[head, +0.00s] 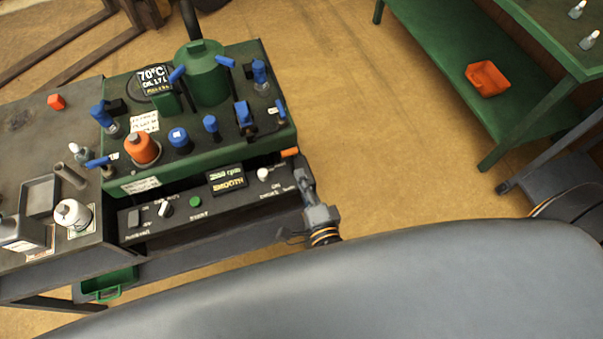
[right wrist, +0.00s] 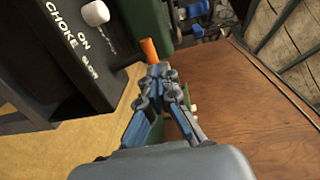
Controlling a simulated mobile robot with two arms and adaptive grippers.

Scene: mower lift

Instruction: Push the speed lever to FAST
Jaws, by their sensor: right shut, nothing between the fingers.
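The speed lever looks to be the orange-tipped handle (head: 290,152) at the right end of the green machine's front. In the right wrist view its orange tip (right wrist: 149,48) stands just beyond my fingertips. My right gripper (head: 301,166) is at the right end of the black control panel (head: 215,208). In the right wrist view the right gripper (right wrist: 159,70) has its fingertips together with nothing between them, very close to the orange handle; I cannot tell whether they touch. Any FAST marking is not readable. My left gripper is not in view.
A white choke knob (head: 263,174) sits on the panel left of my right gripper. Blue-handled valves and an orange bottle (head: 141,148) stand on the machine. Open floor lies to the right, before a green bench (head: 440,45).

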